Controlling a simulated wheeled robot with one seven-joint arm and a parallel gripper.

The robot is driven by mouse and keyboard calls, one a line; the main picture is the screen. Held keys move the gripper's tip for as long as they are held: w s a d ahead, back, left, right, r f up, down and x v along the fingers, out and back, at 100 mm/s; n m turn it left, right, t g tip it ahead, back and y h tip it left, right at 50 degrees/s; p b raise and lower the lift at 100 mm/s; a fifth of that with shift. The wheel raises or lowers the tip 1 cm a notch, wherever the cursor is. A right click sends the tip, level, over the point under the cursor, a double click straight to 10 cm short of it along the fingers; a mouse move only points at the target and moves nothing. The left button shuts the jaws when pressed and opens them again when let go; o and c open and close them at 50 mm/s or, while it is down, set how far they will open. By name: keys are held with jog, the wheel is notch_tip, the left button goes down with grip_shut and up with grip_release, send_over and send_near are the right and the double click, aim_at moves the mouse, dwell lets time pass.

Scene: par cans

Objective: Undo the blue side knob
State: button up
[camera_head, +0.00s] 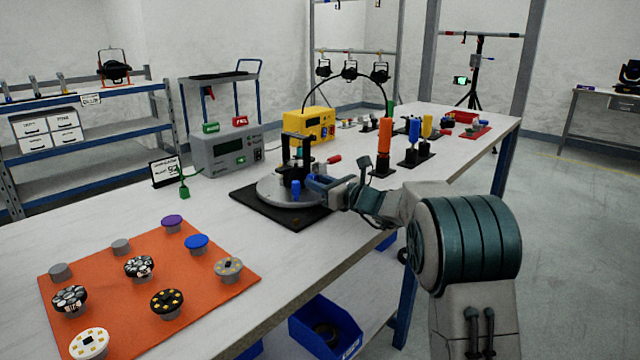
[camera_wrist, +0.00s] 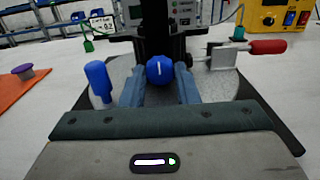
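The blue side knob (camera_wrist: 159,71) is round with a short white, nearly upright mark. It sits on the near side of a dark upright fixture (camera_wrist: 160,28), which stands on a grey round plate (camera_wrist: 222,84). My gripper (camera_wrist: 160,76) has one finger on each side of the knob, and the knob fills the gap between the fingertips, so it looks shut on it. In the head view my gripper (camera_head: 318,184) reaches the fixture (camera_head: 297,150) from the right, and the fingers hide the knob there.
A blue upright peg (camera_wrist: 98,80) stands close left of my fingers. A red-handled clamp (camera_wrist: 265,47) is on the right. Grey (camera_head: 222,150) and yellow (camera_head: 311,125) boxes stand behind. An orange mat (camera_head: 120,262) with several knobs lies front left.

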jog(key=shift+f+n+b, duration=0.3)
jog(key=shift+n+b, duration=0.7)
jog(key=shift+b, duration=0.45)
jog(key=shift+c, duration=0.3)
jog(key=shift+n+b, duration=0.8)
jog(key=shift+b, duration=0.1)
jog(key=shift+a+r+n+b, duration=0.1)
jog(key=shift+r+n+b, duration=0.25)
jog(key=shift+n, duration=0.25)
jog(key=o, duration=1)
jog(key=p+v, duration=0.2)
jog(key=v, duration=1.2)
jog(key=shift+p, duration=0.3)
jog(key=shift+a, duration=0.1)
